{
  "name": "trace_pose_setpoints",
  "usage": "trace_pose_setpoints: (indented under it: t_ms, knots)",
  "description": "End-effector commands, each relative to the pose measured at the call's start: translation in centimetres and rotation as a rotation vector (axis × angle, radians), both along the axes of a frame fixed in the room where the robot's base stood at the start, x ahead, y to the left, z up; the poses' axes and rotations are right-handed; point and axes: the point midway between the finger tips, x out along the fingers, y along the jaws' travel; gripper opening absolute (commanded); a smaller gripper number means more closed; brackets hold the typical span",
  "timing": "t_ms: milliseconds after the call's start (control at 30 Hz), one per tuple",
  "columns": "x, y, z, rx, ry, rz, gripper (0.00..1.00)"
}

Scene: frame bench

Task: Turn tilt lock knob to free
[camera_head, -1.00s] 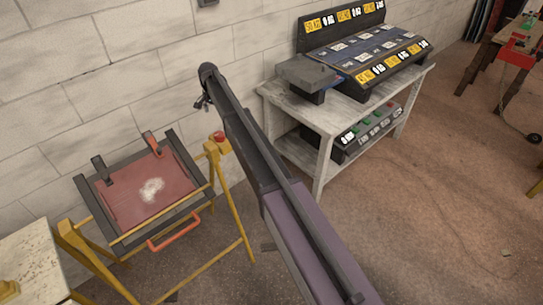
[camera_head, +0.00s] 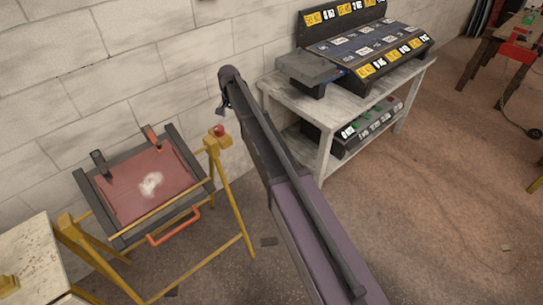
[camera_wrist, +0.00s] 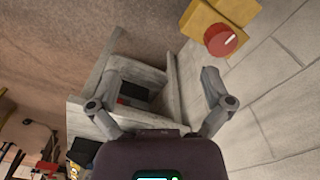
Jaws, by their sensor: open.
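The red tilt lock knob (camera_head: 219,131) sits on a yellow block at the top right corner of the yellow frame stand (camera_head: 228,185). In the wrist view the round red knob (camera_wrist: 219,41) shows at the upper right, with a small pale mark on its face, against its yellow mount (camera_wrist: 238,10). My gripper (camera_head: 221,108) is close above the knob in the head view. In the wrist view my gripper (camera_wrist: 163,74) has its fingers spread and empty. The knob lies beyond the right fingertip, not between the fingers, and looks apart from them.
A tilted red panel in a dark frame (camera_head: 126,241), with an orange handle (camera_head: 174,226) and two clamps, hangs in the stand. A grey shelf table (camera_head: 331,150) with control consoles stands right of it. A block wall (camera_head: 120,60) is close behind the stand.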

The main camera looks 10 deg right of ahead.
Motion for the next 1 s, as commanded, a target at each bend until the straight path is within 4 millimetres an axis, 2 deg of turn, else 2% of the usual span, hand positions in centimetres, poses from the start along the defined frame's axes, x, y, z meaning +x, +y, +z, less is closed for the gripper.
trace_pose_setpoints:
  t_ms: [33,1000]
  knots:
    - [-0.9,-0.6,-0.3,0.000,0.000,0.006,1.00]
    - [-11.3,-8.8,-3.1,0.000,0.000,0.145,1.00]
